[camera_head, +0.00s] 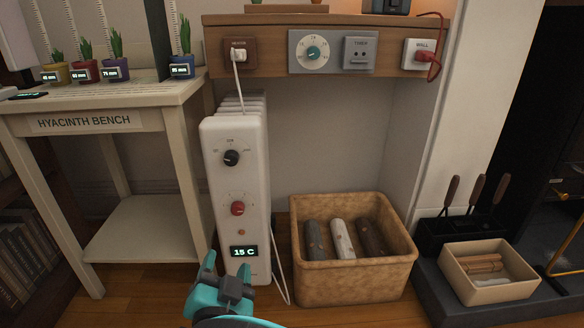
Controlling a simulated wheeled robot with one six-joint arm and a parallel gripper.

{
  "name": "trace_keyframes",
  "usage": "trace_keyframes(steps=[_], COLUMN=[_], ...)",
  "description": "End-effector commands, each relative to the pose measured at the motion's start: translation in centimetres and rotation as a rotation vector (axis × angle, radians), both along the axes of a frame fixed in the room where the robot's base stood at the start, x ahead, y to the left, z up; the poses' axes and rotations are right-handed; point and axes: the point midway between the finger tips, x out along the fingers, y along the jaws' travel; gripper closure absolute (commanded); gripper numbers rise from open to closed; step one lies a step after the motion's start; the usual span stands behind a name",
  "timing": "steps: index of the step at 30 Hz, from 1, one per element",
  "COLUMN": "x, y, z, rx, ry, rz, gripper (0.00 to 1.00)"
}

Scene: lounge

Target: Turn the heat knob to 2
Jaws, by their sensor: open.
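A white oil-filled heater (236,260) stands on the floor left of centre. Its front has a black knob (232,158) near the top and a red knob (238,208) below it. The small marks around both knobs are too small to read, so I cannot tell which number the red knob points to. A small orange light (241,232) and a display (244,252) reading "15 C" are below the red knob. My teal gripper (227,266) is open and empty, low in front of the heater's base. It is below the red knob and apart from it.
The hyacinth bench (150,97) with potted plants stands close on the left. A basket (352,287) of logs sits right of the heater, with a white cord (281,260) between. A shelf (270,28) with a dial panel (296,62) is above.

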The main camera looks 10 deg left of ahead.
Motion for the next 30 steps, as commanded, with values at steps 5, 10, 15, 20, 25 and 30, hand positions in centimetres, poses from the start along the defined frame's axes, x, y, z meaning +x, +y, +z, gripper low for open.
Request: trace_keyframes(steps=[5, 10, 15, 20, 25, 30], x=[1.3, 2.4, 3.8, 7.0, 10.4, 13.0], y=[0.3, 0.5, 0.7, 1.4, 2.3, 2.9], z=[0.7, 0.6, -0.1, -0.5, -0.5, -0.4], rx=[0.000, -0.002, 0.003, 0.005, 0.006, 0.003], ry=[0.002, 0.001, 0.001, 0.000, 0.000, -0.001], rz=[-0.001, -0.002, -0.004, -0.006, -0.005, -0.003], gripper=[0.41, 0.41, 0.41, 0.41, 0.41, 0.41])
